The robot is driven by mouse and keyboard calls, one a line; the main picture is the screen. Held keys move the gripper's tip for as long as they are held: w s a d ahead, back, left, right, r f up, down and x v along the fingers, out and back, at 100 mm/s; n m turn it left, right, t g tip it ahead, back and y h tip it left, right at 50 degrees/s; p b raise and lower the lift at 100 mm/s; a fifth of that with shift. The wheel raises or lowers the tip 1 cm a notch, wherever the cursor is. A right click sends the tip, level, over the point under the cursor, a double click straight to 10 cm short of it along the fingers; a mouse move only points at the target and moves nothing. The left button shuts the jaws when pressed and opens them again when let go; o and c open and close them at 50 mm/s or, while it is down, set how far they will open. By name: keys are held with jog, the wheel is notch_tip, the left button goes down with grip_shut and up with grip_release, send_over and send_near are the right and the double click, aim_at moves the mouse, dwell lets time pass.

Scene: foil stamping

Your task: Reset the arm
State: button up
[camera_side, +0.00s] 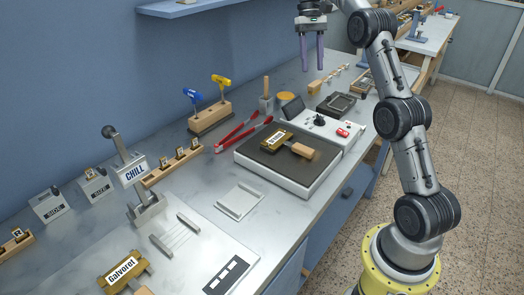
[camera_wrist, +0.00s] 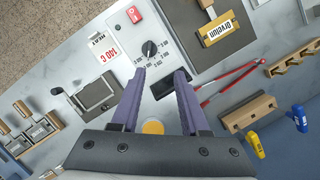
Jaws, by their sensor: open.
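My gripper (camera_side: 312,56) hangs above the far part of the bench in the side view, fingers pointing down. It is open and empty, with a gap between its two purple fingers in the wrist view (camera_wrist: 158,78). It is apart from everything on the bench. Below it in the wrist view is the control panel of the hot plate, with a black dial (camera_wrist: 150,49) and a red switch (camera_wrist: 134,14). The lower part of the wrist view is hidden by my gripper's body.
A brass type holder (camera_side: 276,139) with a wooden handle lies on the dark hot plate (camera_side: 262,158). Red tongs (camera_side: 243,132) lie beside it. A wooden block (camera_side: 210,117) holds blue and yellow tools. A lever press (camera_side: 133,172) and another brass holder (camera_side: 123,270) stand nearer. The air around my gripper is clear.

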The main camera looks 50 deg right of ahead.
jog(key=s+a+r+n+t+h, duration=0.15)
jog(key=s+a+r, duration=0.35)
jog(key=a+r, duration=0.65)
jog(key=s+a+n+t, duration=0.2)
jog(key=s+a+n, duration=0.1)
jog(key=s+a, duration=0.55)
jog(key=s+a+f+n+t, duration=0.25)
jog(key=s+a+f, duration=0.25)
jog(key=s, duration=0.3)
notch_tip(320, 180, down, 11)
jog(key=s+t, duration=0.2)
jog(key=shift+s+a+r+t+h, duration=0.2)
jog(key=shift+s+a+t+h, duration=0.15)
jog(key=shift+s+a, duration=0.1)
